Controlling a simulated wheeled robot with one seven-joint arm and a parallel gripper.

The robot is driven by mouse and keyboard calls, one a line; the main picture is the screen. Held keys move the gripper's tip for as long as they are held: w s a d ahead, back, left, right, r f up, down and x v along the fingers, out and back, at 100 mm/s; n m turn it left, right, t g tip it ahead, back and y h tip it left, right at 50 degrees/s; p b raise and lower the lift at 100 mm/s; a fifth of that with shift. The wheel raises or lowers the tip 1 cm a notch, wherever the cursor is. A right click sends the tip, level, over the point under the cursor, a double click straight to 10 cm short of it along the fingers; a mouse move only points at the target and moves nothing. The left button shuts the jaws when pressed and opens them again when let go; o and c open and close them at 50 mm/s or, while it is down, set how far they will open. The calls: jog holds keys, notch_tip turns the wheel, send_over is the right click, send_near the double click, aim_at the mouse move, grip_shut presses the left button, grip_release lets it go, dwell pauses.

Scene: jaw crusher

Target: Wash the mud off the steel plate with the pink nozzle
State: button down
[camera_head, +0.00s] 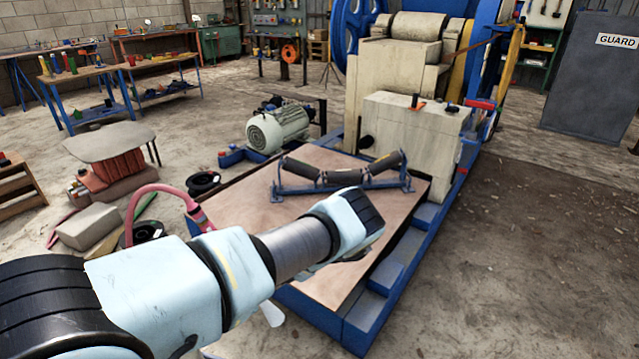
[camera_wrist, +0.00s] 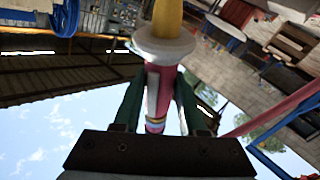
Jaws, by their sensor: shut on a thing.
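The pink nozzle (camera_wrist: 157,90) is in the wrist view, with a pale disc and a yellow end at the top. My gripper (camera_wrist: 158,76) is shut on it, one dark green finger on each side. In the head view my arm hides the gripper and most of the nozzle. A pink hose (camera_head: 150,190) arches from the floor at left and passes behind my arm. A broad flat brown plate (camera_head: 318,160) lies on a blue frame beyond and below my arm. It looks evenly brown, and I cannot tell mud from bare steel on it.
A roller set on a blue bracket (camera_head: 340,177) stands on the brown plate. The pale crusher body (camera_head: 405,125) and a grey-green motor (camera_head: 278,127) are behind. A grey slab (camera_head: 108,142) rests on a reddish stack at left. The floor at right is open.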

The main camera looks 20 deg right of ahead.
jog(key=w+d+f+m+h+b, duration=0.25)
jog(key=w+d+b, duration=0.25)
jog(key=d, duration=0.6)
jog(key=w+d+f+m+h+b, duration=0.1)
jog(key=w+d+m+h+b, duration=0.3)
jog(key=d, duration=0.7)
jog(key=w+d+r+m+g+h+b, duration=0.15)
jog(key=d+r+b, duration=0.25)
jog(key=d, duration=0.4)
jog(key=w+d+r+m+g+h+b, duration=0.1)
jog(key=w+d+r+m+h+b, duration=0.2)
jog(key=d, duration=0.6)
jog(key=shift+s+d+r+y+p, duration=0.65)
jog(key=shift+s+d, duration=1.85)
jog(key=shift+s, duration=1.75)
jog(key=shift+s+a+p, duration=2.4)
jog(key=shift+a+p, duration=0.3)
jog(key=shift+a, duration=1.7)
jog(key=w+a+b, duration=0.1)
jog(key=w+a, duration=0.3)
jog(key=w, duration=0.4)
jog(key=shift+w+a+n, duration=0.4)
jog(key=shift+r, duration=0.1)
